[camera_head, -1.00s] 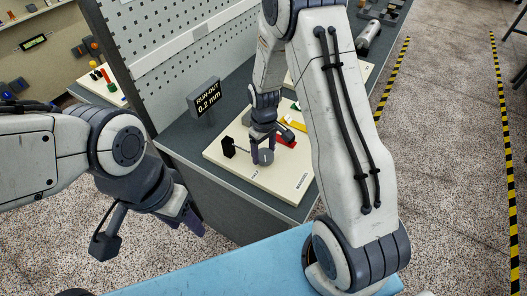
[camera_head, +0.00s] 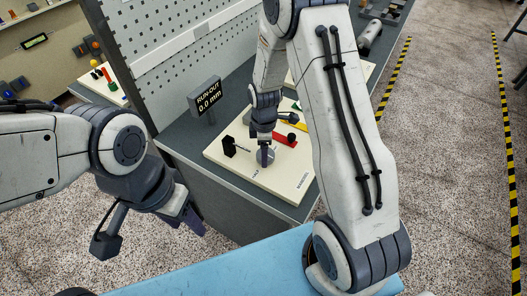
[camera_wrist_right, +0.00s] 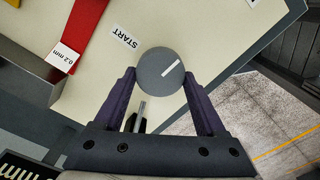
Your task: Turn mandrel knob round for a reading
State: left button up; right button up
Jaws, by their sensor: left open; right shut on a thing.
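The mandrel knob (camera_wrist_right: 161,74) is a grey disc with a white line on its face. In the right wrist view it sits between the two fingers of my right gripper (camera_wrist_right: 160,80), which is shut on its sides. The white line points up and right, away from the START label (camera_wrist_right: 124,37). In the head view the knob (camera_head: 266,156) is partly hidden by my right gripper (camera_head: 265,152). The run-out display (camera_head: 208,101) reads 0.0 mm. A black gauge (camera_head: 230,147) stands at the knob's left. My left gripper (camera_head: 190,217) is open and empty, left of the board.
The cream board (camera_head: 290,187), marked MANDREL, lies on the grey bench. A red piece (camera_head: 285,139) sits behind the knob; a 0.2 mm label (camera_wrist_right: 66,58) is beside red in the wrist view. A pegboard (camera_head: 180,55) rises behind. A blue surface (camera_head: 215,268) is in front.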

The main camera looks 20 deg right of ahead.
jog(key=shift+s+n, duration=0.15)
jog(key=shift+n, duration=0.45)
jog(key=o, duration=1.3)
notch_tip(320, 180, up, 10)
jog(key=shift+r+b, duration=0.25)
jog(key=shift+b, duration=0.45)
jog(key=s+a+r+m, duration=0.3)
jog(key=s+a+r, duration=0.2)
jog(key=s+a, duration=0.35)
jog(key=s+a+r+m, duration=0.1)
jog(key=s, duration=0.4)
jog(key=s+a+r+m, duration=0.1)
jog(key=s+a+m, duration=0.1)
jog(key=s, duration=0.3)
jog(key=s+a+m+y, duration=0.1)
jog(key=s+a+m, duration=0.1)
jog(key=s, duration=0.3)
jog(key=shift+a+r, duration=0.2)
jog(key=shift+r, duration=0.2)
